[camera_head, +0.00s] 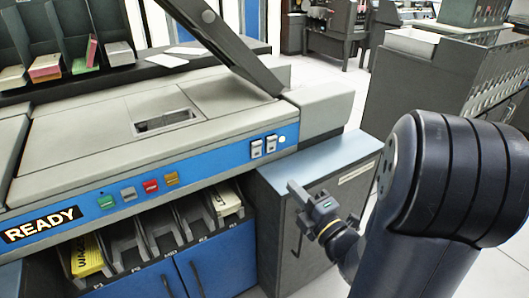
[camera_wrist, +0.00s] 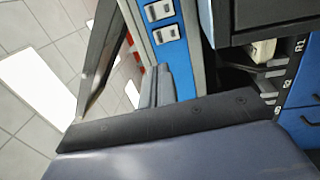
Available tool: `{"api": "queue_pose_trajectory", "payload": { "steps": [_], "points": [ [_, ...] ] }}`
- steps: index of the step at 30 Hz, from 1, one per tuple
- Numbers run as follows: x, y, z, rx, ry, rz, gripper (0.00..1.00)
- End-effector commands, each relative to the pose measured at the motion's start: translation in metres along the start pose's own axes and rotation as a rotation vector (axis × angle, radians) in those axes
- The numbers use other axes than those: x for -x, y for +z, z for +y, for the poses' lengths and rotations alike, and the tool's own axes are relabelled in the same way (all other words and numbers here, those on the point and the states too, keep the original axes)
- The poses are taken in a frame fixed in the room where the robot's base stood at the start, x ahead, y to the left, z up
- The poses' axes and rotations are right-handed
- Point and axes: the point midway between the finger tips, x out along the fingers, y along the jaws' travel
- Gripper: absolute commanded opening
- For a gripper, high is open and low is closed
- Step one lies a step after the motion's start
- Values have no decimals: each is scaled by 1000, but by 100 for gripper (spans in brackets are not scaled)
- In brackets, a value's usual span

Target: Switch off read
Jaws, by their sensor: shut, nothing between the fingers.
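Two white rocker switches, a left one (camera_head: 256,149) and a right one (camera_head: 270,144), sit side by side at the right end of the blue panel strip on the grey card machine. They also show at the top of the wrist view, as one switch (camera_wrist: 158,11) and another (camera_wrist: 166,33). Their labels are too small to read, so I cannot tell which is read or how each is set. My gripper (camera_head: 302,201) is shut and empty, in front of and below the switches to the right, apart from them.
Green (camera_head: 105,201), grey (camera_head: 128,194), red (camera_head: 151,186) and orange (camera_head: 172,178) buttons line the strip beside a lit READY sign (camera_head: 41,225). Card pockets open below. A grey cabinet with a blue-grey top (camera_head: 330,160) stands close behind my gripper. Floor shows at right.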

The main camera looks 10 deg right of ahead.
Motion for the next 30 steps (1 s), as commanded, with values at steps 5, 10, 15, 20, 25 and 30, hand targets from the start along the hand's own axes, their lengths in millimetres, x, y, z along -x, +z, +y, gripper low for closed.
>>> {"api": "queue_pose_trajectory", "payload": {
  "steps": [5, 10, 15, 20, 25, 30],
  "points": [
    [-4, 0, 0, 0, 0, 2, 0],
    [-21, -1, 0, 0, 0, 5, 0],
    [-50, -1, 1, 0, 1, 5, 0],
    [-82, -2, 1, 0, 1, 6, 0],
    [-114, -1, 0, 0, 1, 3, 0],
    [-133, 0, 0, 0, 1, 1, 0]
  ]
}}
